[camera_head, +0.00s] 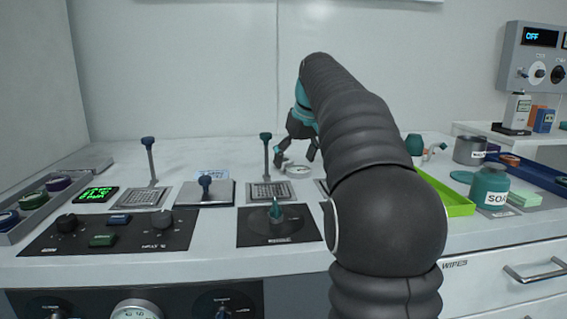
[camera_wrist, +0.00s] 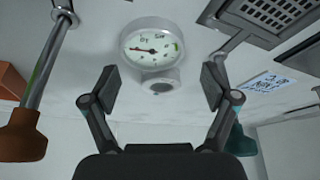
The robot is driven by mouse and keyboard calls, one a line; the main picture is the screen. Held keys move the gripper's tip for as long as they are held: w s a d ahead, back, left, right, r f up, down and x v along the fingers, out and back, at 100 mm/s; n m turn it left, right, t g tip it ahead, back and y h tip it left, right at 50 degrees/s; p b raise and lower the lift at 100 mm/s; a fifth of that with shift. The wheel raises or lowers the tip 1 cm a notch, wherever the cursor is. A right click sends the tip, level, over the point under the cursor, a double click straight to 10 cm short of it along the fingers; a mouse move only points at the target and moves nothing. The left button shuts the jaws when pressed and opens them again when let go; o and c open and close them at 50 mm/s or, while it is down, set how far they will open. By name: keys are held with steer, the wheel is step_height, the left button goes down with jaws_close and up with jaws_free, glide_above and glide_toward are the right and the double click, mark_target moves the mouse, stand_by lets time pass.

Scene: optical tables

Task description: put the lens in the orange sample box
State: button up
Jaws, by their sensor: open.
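My gripper (camera_head: 296,157) is open and empty over the back of the table. In the wrist view its two fingers (camera_wrist: 161,88) stand apart, on either side of a small round dial gauge (camera_wrist: 153,45), without touching it. The gauge also shows in the head view (camera_head: 298,170), just below the fingertips. I cannot make out a lens in either view; my arm covers part of the table. A small orange box (camera_head: 537,118) stands on the back right counter, but I cannot tell whether it is the sample box.
Upright levers (camera_head: 266,155) and black control panels (camera_head: 280,226) stand left of my arm. A green tray (camera_head: 452,196), a soap bottle (camera_head: 490,187) and a blue tray (camera_head: 540,174) lie to the right. In the wrist view, a post with a brown end (camera_wrist: 22,135) is at left.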

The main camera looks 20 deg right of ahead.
mark_target(285, 160)
steer(key=w, duration=0.5)
steer(key=shift+a+f+p, duration=0.25)
steer(key=shift+f+p, duration=0.1)
steer(key=shift+p, duration=0.05)
steer(key=shift+w+f, duration=0.1)
steer(key=shift+f, duration=0.15)
steer(key=c, duration=1.4)
step_height(285, 160, up, 9)
steer(key=shift+w+f+p, duration=0.1)
steer(key=shift+p, duration=0.55)
steer(key=shift+r, duration=0.55)
